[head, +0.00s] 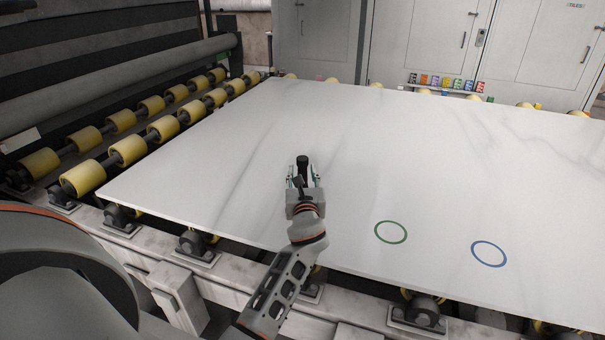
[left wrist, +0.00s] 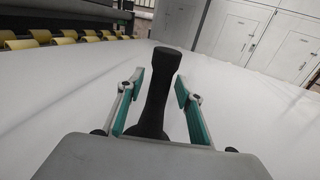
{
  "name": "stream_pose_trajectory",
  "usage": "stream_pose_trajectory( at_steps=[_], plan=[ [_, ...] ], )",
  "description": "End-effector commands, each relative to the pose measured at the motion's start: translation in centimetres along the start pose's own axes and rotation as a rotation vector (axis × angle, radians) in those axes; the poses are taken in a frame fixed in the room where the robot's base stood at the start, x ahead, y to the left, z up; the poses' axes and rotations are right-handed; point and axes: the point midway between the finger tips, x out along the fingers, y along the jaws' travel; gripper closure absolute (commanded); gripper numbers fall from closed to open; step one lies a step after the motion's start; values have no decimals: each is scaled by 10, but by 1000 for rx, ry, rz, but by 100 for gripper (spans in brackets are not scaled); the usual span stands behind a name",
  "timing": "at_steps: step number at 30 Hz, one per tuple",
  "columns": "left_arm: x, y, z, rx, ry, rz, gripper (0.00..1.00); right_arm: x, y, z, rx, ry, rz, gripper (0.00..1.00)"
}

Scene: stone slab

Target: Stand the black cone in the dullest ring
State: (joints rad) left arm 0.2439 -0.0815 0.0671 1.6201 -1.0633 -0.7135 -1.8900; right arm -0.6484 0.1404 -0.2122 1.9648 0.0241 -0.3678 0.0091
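The black cone (left wrist: 160,88) stands upright on the white slab between the fingers of my left gripper (left wrist: 160,92). It has a narrow neck and a wider knob on top. The fingers are spread, with a visible gap on the cone's left side; its base is hidden by the gripper body. In the head view the cone's dark top (head: 303,160) shows at the tip of my left gripper (head: 303,177). A green ring (head: 375,231) and a blue ring (head: 473,248) lie flat on the slab to the right, both empty. The green looks duller than the blue. My right gripper is out of view.
The pale stone slab (head: 220,150) is wide and mostly bare. Yellow rollers (head: 127,151) run along its left side. Several small coloured items (head: 445,83) stand on a ledge behind the far edge. The slab's near edge runs just below the rings.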

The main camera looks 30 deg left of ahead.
Motion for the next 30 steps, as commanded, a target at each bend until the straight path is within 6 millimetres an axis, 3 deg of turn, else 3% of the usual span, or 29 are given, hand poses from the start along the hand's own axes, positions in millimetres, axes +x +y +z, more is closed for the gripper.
stream_pose_trajectory(
  at_steps=[11,30],
  plan=[
    [0,0,5,-2,-1,0,64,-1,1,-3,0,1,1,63],
    [-109,0,2,-2,0,-1,64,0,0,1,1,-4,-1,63]
  ],
)
